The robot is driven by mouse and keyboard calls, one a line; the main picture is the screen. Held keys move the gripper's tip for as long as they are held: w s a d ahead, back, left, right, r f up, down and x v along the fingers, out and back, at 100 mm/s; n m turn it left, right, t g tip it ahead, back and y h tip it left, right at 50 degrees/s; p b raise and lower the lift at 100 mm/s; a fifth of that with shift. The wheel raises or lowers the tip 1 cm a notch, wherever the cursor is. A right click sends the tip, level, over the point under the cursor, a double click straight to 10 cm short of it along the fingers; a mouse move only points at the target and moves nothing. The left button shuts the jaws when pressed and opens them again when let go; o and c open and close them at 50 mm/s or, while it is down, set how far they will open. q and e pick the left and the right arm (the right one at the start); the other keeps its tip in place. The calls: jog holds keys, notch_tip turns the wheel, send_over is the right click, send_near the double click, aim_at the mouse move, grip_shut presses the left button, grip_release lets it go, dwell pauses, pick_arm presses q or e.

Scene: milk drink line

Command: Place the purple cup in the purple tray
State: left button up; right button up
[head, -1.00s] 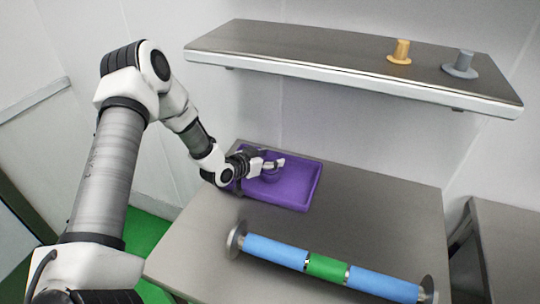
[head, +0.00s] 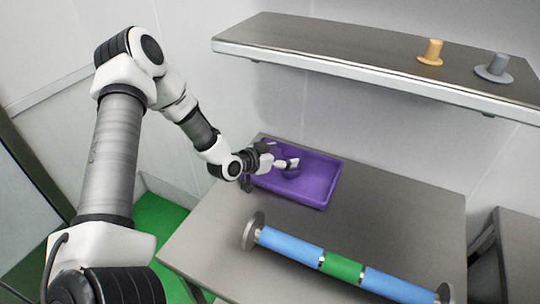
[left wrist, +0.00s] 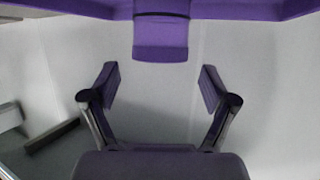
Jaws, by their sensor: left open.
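The purple tray (head: 323,194) lies on the table's far part, below the shelf. A small purple cup (head: 291,171) appears within the tray's walls, partly covered by my left gripper in the head view. My left gripper (head: 283,162) reaches over the tray's left side and is open. In the left wrist view its two fingers (left wrist: 160,82) stand wide apart with nothing between them. The purple cup (left wrist: 160,38) is just beyond the fingertips there, with the tray's edge (left wrist: 250,10) behind it. The cup's base is hard to make out. My right gripper is not in view.
A grey shelf (head: 350,60) hangs above and behind the tray, carrying a yellow piece (head: 431,52) and a grey piece (head: 494,68). A blue and green roller (head: 342,267) lies along the table's front. The table (head: 400,215) is bare between tray and roller.

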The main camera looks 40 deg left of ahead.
pick_arm(q)
jog(key=p+v, duration=0.2)
jog(key=v, duration=0.6)
jog(key=shift+p, duration=0.4)
jog(key=shift+f, duration=0.1)
